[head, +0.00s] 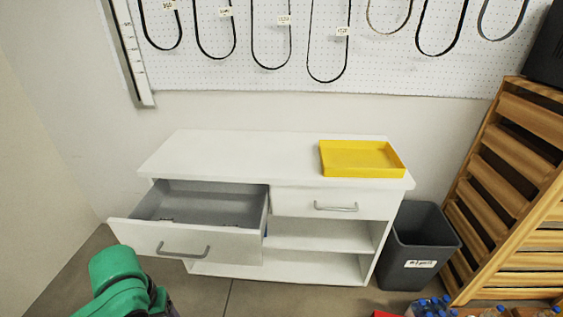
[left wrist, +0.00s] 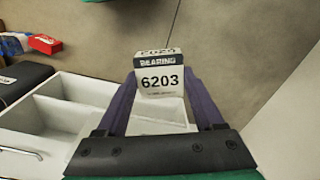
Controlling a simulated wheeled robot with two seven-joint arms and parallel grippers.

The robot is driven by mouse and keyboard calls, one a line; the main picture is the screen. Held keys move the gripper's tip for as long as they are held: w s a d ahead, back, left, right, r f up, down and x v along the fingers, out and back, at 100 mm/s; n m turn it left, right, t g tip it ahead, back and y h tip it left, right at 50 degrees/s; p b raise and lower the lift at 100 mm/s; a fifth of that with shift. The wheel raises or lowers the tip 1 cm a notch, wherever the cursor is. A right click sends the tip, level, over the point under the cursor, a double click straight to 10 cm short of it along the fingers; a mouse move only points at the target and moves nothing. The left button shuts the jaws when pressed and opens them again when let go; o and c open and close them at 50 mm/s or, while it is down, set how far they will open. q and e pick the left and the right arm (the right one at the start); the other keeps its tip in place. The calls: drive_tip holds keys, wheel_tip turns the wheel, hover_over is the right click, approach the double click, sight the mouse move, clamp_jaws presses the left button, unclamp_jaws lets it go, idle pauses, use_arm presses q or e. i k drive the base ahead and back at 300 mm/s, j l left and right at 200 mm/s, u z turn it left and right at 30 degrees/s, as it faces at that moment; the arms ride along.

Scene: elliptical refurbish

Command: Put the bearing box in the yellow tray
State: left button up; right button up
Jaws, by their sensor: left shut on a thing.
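The bearing box (left wrist: 160,82), white with a dark band and marked 6203, is between the two purple fingers of my left gripper (left wrist: 160,92). The fingers are shut on its sides. It does not show in the head view, where only my green arm comes in at the lower left. The yellow tray (head: 345,160) lies empty on the right part of the white cabinet's top (head: 240,155). My right gripper is in neither view.
The cabinet's left drawer (head: 200,205) is pulled out and looks empty. A dark bin (head: 415,245) stands right of the cabinet, beside a slatted wooden rack (head: 500,200). Bottles (head: 435,306) sit at the lower right. The cabinet top left of the tray is clear.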

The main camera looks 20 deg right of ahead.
sight(367, 165)
drive_tip(key=i+l+z, duration=0.1)
drive_tip(key=z, duration=0.3)
drive_tip(key=i+l+z, duration=0.15)
drive_tip(key=z, duration=0.2)
drive_tip(key=i+l+z, duration=0.15)
drive_tip(key=z, duration=0.25)
drive_tip(key=i+l+z, duration=0.15)
drive_tip(key=z, duration=0.25)
